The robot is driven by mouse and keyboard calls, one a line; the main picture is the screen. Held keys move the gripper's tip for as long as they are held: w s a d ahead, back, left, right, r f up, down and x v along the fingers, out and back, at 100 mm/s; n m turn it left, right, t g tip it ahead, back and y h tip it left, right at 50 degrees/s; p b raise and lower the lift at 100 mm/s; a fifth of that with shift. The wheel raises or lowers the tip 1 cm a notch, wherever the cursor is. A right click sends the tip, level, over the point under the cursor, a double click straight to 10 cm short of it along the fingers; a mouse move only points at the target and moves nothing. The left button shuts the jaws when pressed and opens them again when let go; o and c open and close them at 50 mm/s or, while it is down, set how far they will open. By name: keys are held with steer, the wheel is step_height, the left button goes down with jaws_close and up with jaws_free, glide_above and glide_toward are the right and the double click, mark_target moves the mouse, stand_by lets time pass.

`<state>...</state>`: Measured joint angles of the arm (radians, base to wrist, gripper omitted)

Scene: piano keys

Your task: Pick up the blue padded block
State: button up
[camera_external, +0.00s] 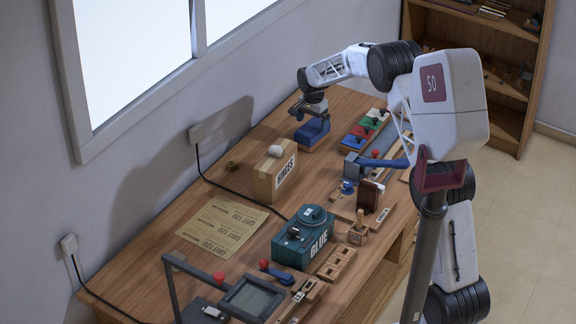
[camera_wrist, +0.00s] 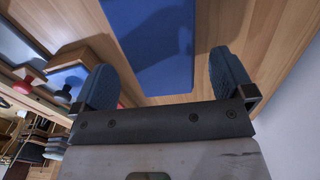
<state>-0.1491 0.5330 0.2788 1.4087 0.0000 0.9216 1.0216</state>
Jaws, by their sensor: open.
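The blue padded block (camera_external: 312,133) rests at the far end of the wooden workbench, close to the wall side. My gripper (camera_external: 308,109) is over it, pointing down, and partly hides its top. In the wrist view the blue block (camera_wrist: 152,42) fills the upper middle and runs out of the top edge. My gripper (camera_wrist: 162,62) is open there, with one blue-grey finger on each side of the block and a visible gap of wood beside each. Whether the fingers are level with the block or above it, I cannot tell.
Green, blue and red pieces (camera_external: 366,128) lie to the right of the block. A HINGES box (camera_external: 275,175) stands nearer the camera on the workbench (camera_external: 160,235). The wall and window are at left.

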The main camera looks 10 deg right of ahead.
mark_target(312, 127)
steer(key=shift+f, duration=2.55)
steer(key=c, duration=1.2)
